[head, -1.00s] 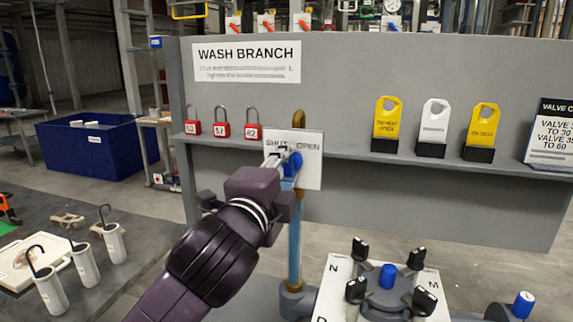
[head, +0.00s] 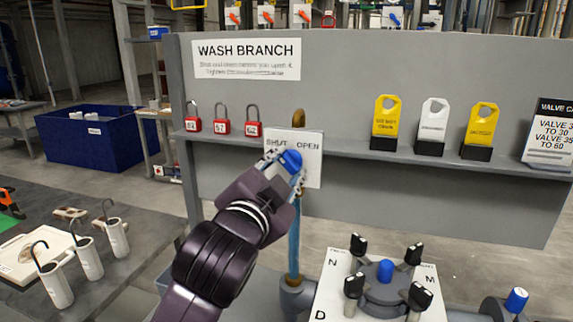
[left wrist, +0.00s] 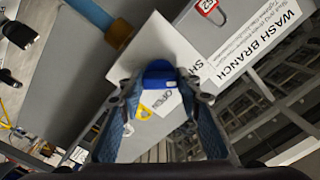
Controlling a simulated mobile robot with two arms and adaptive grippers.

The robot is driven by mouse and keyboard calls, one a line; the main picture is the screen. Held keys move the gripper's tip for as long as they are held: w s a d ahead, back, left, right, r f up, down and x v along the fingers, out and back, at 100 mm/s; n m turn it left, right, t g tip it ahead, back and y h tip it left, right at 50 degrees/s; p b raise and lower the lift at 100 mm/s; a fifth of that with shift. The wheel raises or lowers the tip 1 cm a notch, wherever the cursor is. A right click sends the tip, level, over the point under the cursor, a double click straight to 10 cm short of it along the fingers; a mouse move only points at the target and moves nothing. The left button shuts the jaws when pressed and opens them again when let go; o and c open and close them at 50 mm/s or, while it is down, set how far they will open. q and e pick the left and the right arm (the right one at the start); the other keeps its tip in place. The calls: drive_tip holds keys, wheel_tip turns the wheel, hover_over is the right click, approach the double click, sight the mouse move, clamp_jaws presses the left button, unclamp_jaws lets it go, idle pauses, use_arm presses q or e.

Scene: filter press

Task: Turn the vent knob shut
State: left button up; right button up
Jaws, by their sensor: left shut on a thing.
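A blue knob (head: 291,160) sits in front of a white plate (head: 312,175) marked SHUT on the left and OPEN on the right. The plate is on a vertical blue pipe (head: 294,240). My left gripper (head: 284,163) is shut on the blue knob, its fingers tilted up and to the right. In the left wrist view, the knob (left wrist: 160,73) shows between the two fingertips (left wrist: 160,90), with the plate (left wrist: 150,45) behind it. The gripper partly hides the knob and the plate's left half, so its exact setting is hard to read. My right gripper is not in view.
A grey panel with a shelf (head: 345,152) stands behind, holding red padlocks (head: 222,128) and yellow and white tags (head: 385,122). A white plate with black clamps (head: 330,285) and another blue knob (head: 385,270) is at lower right. White canisters (head: 87,258) stand at left.

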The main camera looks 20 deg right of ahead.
use_arm(q)
drive_tip(key=shift+f, duration=0.1)
idle(0.4)
drive_tip(key=o, duration=1.2)
drive_tip(key=shift+c, duration=0.2)
drive_tip(key=v, duration=1.2)
